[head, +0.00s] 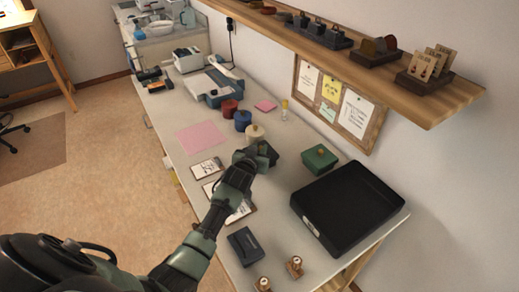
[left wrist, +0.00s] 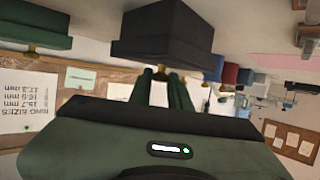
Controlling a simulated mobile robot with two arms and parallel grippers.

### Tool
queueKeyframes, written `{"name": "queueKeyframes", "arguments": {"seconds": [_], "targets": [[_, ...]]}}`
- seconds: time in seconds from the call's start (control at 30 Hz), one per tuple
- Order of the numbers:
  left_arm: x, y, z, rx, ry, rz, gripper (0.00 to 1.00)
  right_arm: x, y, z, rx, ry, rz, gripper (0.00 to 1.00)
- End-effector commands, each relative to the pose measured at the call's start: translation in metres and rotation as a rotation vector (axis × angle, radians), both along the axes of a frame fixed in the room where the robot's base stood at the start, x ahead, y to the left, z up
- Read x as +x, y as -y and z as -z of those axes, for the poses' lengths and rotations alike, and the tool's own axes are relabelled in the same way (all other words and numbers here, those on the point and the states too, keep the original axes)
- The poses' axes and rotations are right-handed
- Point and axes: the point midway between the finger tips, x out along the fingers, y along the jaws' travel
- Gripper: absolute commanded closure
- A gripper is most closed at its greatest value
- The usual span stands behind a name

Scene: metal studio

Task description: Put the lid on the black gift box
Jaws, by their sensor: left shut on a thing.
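The black gift box (head: 270,155) stands on the workbench left of the green box, mostly hidden behind my left gripper in the head view. My left gripper (head: 258,153) is at it. In the left wrist view, which looks upside down, my left gripper (left wrist: 164,82) has its fingers shut at a small gold knob on the black lid (left wrist: 165,58). A black body (left wrist: 168,20) shows against the lid's other side. I cannot tell whether the lid is fully seated. My right gripper is not in view.
A green knobbed box (head: 320,158) stands just right, with a black tray (head: 320,231) in front of it. A wooden shelf (head: 390,70) overhangs the bench's right side.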

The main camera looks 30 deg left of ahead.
Motion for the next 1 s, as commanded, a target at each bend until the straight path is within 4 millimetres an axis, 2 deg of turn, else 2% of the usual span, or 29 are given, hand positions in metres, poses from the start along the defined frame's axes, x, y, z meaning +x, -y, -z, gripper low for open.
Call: {"name": "queueKeyframes", "arguments": {"seconds": [0.73, 0.77, 0.83, 0.87, 1.0], "targets": [[-0.0005, 0.0002, 0.0072, -0.001, -0.003, 0.0, 1.0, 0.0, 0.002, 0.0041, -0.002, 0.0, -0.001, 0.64], [-0.0005, 0.0001, 0.0073, -0.001, -0.003, 0.0, 0.79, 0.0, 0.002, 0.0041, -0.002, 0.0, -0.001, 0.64], [-0.0005, 0.0001, 0.0073, -0.001, -0.003, 0.0, 0.59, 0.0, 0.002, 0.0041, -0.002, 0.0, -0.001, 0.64], [-0.0005, 0.0002, 0.0071, -0.001, -0.003, 0.0, 0.56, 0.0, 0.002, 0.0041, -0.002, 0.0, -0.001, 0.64], [-0.0002, 0.0001, 0.0065, 0.0, -0.002, 0.0, 0.56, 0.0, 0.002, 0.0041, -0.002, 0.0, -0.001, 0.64]]}}
